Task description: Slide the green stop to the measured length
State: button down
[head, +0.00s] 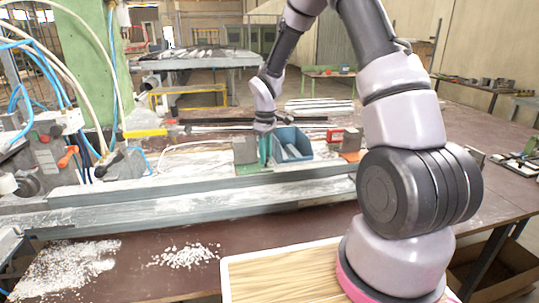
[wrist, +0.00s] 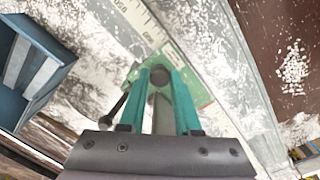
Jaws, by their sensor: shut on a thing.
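The green stop (wrist: 198,92) shows in the wrist view as a flat green plate with a grey upright part and a dark round knob. My gripper (wrist: 160,80) has its two teal fingers closed on that upright part, one finger on each side. The fingers and gripper body hide much of the stop. In the head view the green stop (head: 248,170) is a thin green strip at the bench rail, below a grey block. My gripper (head: 265,150) points straight down there. A white scale (wrist: 140,22) with printed numbers runs beside the stop; its exact reading is unclear.
A blue bin (head: 293,145) stands close to the right of my gripper. A red item (head: 335,135) is further right. The long grey rail (head: 130,204) runs along the bench. A green column (head: 85,70) with hoses stands at left. White chips (head: 185,255) lie in front.

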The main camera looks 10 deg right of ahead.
jog(key=a, duration=2.3)
jog(key=shift+a, duration=0.4)
jog(key=c, duration=0.6)
grip_release()
notch_tip(320, 180, up, 11)
